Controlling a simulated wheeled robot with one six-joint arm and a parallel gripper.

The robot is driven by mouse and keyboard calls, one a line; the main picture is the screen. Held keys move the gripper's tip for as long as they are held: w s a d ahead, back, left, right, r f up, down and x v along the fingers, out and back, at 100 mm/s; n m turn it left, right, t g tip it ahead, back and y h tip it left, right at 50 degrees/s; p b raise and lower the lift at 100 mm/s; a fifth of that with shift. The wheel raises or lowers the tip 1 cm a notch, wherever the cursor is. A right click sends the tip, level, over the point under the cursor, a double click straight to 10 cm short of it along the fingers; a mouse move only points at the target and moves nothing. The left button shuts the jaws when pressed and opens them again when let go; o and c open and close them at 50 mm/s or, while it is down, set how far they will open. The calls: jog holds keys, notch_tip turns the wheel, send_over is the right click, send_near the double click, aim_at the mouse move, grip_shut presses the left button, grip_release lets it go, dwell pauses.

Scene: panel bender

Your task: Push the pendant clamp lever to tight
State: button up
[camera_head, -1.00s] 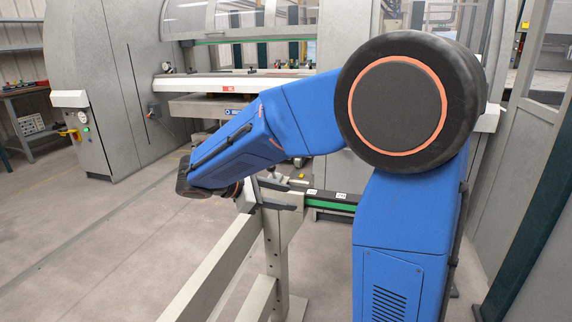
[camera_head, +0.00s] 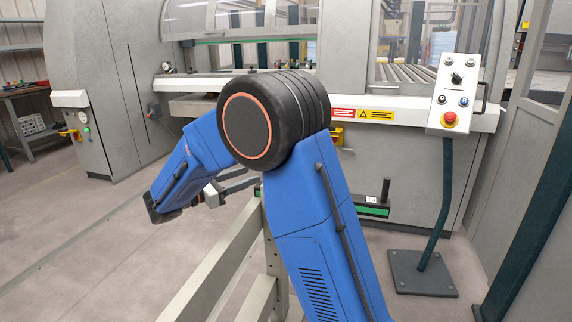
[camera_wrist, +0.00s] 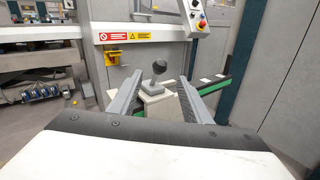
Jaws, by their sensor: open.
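The pendant (camera_head: 453,98) is a pale control box with a dial, small buttons and a red stop button, on a dark bent post at the right in the head view. Its lower part also shows at the top of the wrist view (camera_wrist: 200,17). I cannot make out a clamp lever on it for certain. My gripper (camera_head: 250,182) is low at the left of my arm in the head view, well away from the pendant. In the wrist view its fingers (camera_wrist: 160,82) are apart with nothing held. A dark round knob (camera_wrist: 158,67) on a grey block appears between them.
A pale rail frame (camera_head: 215,260) stands in front of me, close under my arm. A green-edged rail (camera_wrist: 215,87) lies beyond the fingers at the right. The bender's front (camera_head: 410,180) stands behind. The pendant's base plate (camera_head: 423,275) is on the floor, with bare floor around it.

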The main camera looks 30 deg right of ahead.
jog(key=d, duration=0.4)
jog(key=w+d, duration=0.1)
jog(key=d, duration=0.4)
jog(key=w+d, duration=0.1)
jog(key=d, duration=0.4)
jog(key=shift+w, duration=0.2)
grip_shut()
